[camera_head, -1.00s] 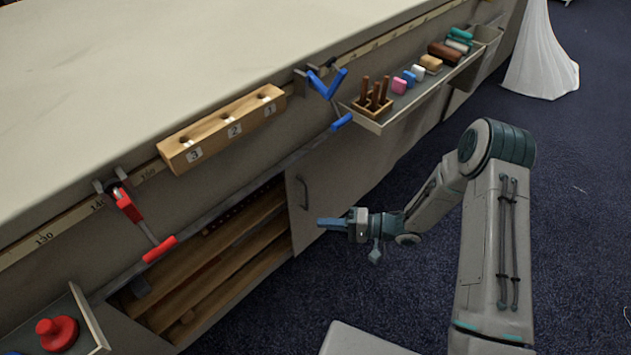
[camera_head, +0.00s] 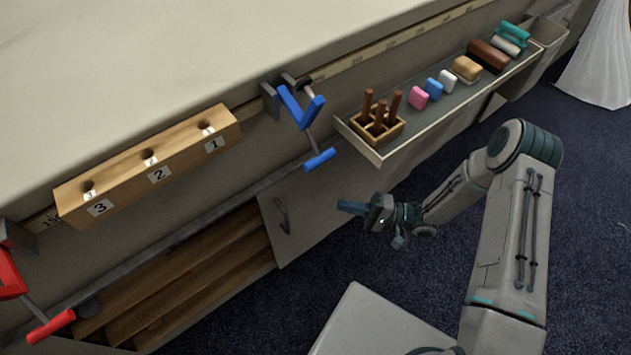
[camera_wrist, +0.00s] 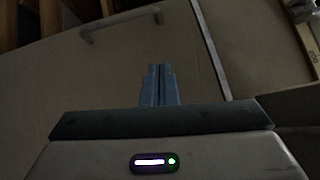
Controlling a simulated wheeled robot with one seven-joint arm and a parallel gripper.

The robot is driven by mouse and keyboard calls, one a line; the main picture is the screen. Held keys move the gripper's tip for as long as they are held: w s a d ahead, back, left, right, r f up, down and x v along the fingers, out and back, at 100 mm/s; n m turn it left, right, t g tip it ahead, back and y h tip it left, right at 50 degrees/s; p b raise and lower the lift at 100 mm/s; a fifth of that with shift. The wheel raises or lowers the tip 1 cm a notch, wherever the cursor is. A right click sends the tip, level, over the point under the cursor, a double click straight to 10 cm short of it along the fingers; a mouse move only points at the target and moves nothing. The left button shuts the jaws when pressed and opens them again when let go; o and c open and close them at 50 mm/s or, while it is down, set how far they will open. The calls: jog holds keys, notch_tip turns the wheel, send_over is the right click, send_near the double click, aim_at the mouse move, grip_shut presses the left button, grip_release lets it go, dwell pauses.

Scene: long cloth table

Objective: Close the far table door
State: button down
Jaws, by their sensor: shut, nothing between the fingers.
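The grey table door (camera_head: 305,205) has a curved handle (camera_head: 283,215) near its left edge. Left of it, the cabinet stands open and shows wooden shelves (camera_head: 190,275). I cannot tell whether the door sits flush or angled. My gripper (camera_head: 342,206) is shut and empty, right of the handle, with its fingers pointing left across the door panel. In the wrist view, the shut fingers (camera_wrist: 158,70) point up the picture over the door panel (camera_wrist: 110,75). The handle (camera_wrist: 120,18) is beyond their tips at the top. Contact with the door cannot be told.
A tool tray (camera_head: 385,150) juts from the table above my gripper. A blue clamp (camera_head: 300,110), a red clamp (camera_head: 20,290) and a numbered wooden block (camera_head: 150,165) stick out along the table edge. Open dark carpet (camera_head: 270,325) lies in front.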

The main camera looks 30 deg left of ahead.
jog(key=b, duration=0.1)
send_near(279, 200)
jog(key=w+a, duration=0.1)
jog(key=a, duration=0.2)
jog(key=s, duration=0.1)
jog(key=s+a, duration=0.1)
jog(key=shift+s+a+r+b, duration=0.1)
jog(key=shift+s+a+b, duration=0.05)
jog(key=shift+s+b, duration=0.2)
jog(key=shift+s+a+r, duration=0.1)
jog(key=shift+s+a, duration=0.05)
jog(key=shift+s, duration=0.2)
